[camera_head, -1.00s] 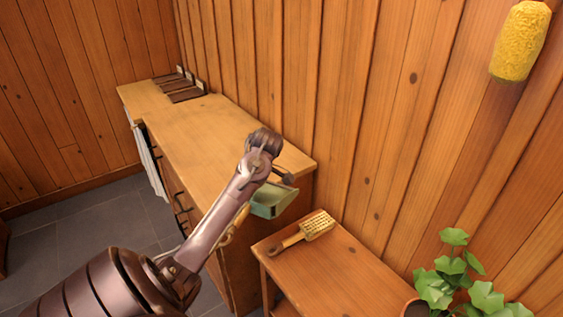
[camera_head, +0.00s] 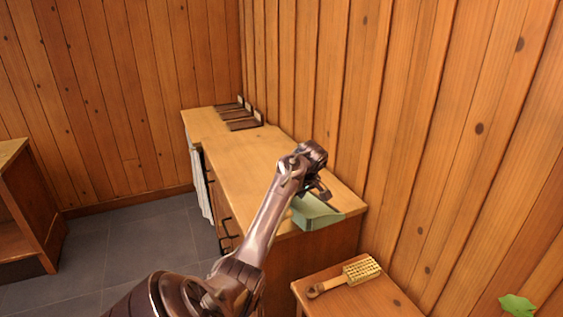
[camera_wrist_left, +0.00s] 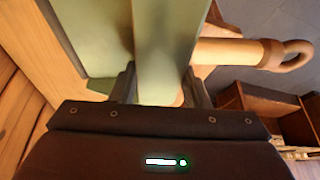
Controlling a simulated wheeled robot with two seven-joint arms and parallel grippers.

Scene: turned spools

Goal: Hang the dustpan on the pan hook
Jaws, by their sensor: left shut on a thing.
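The green dustpan (camera_head: 318,212) is in my left gripper (camera_head: 314,194), at the near right end of the wooden counter, seen against its top and end face. In the left wrist view the dustpan's green body (camera_wrist_left: 168,45) sits between the two dark fingers (camera_wrist_left: 160,85), which are shut on it. Its wooden handle (camera_wrist_left: 232,52) points right and ends in a loop. Several dark brown pieces with upright pale ends (camera_head: 240,116) stand at the counter's far end; I cannot tell whether one is the pan hook. My right gripper is out of view.
The counter top (camera_head: 235,150) is mostly bare. A wooden brush (camera_head: 346,277) lies on a low table (camera_head: 382,300) at the lower right, with a plant leaf (camera_head: 517,305) beyond. Another wooden cabinet (camera_head: 40,225) stands at the left. The plank wall borders the counter's right side.

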